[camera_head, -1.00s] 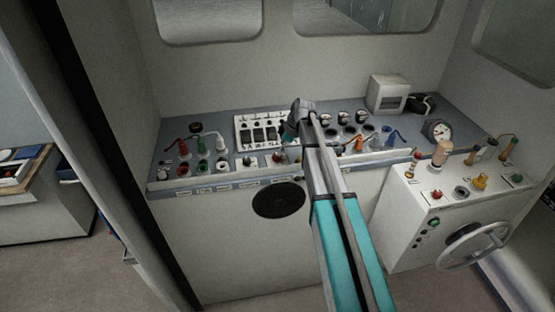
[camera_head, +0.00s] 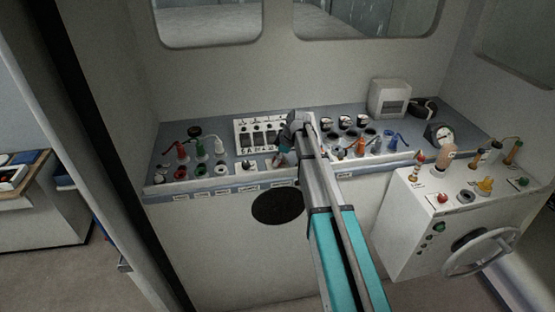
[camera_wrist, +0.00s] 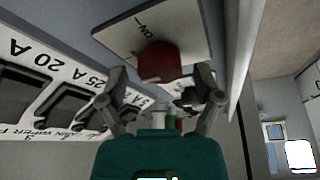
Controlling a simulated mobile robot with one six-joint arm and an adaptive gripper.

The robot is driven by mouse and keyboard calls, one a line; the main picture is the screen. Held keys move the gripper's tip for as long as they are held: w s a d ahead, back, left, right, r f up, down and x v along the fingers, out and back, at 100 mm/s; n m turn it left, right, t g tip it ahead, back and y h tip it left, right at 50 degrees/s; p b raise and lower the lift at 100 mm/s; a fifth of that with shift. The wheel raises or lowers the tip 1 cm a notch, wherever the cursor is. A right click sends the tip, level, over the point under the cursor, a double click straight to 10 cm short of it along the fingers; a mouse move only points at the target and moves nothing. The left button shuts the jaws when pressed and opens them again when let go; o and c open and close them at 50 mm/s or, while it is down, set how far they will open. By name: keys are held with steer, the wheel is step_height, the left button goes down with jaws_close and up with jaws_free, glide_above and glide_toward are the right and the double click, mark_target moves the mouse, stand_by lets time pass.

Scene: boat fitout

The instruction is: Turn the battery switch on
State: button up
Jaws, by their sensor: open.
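The battery switch is a red knob (camera_wrist: 160,62) on a white plate (camera_wrist: 120,32), seen from close up in the wrist view. The plate carries an ON marking, which appears turned over in that view. My gripper (camera_wrist: 162,92) is open, with one finger on each side of the knob's near end. I cannot tell whether either finger touches it. In the head view my gripper (camera_head: 284,156) is low over the front of the console and hides most of the switch. The knob's exact angle is hard to read.
A white breaker panel (camera_head: 241,126) with labelled black switches stands just left of my gripper. Coloured connectors (camera_head: 201,148) are further left, and more plugs and sockets (camera_head: 362,146) lie to the right. A white box with a handwheel (camera_head: 480,252) stands at the right.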

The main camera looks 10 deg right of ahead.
steer(key=c, duration=1.2)
steer(key=shift+o, duration=0.2)
steer(key=shift+m, duration=0.3)
steer(key=m+t, duration=0.1)
steer(key=m, duration=0.1)
steer(key=shift+s+a+m+h, duration=0.1)
steer(key=shift+m+h, duration=0.2)
steer(key=m, duration=0.2)
steer(key=m+t+h, duration=0.1)
steer(key=m, duration=0.2)
steer(key=shift+h, duration=0.3)
steer(key=m+h, duration=0.1)
steer(key=m, duration=0.1)
steer(key=m+h, duration=0.1)
steer(key=m, duration=0.2)
steer(key=shift+a+t, duration=0.1)
steer(key=shift+t, duration=0.3)
steer(key=shift+m+g+h, duration=0.3)
steer(key=shift+m+h, duration=0.5)
steer(key=shift+m, duration=1.6)
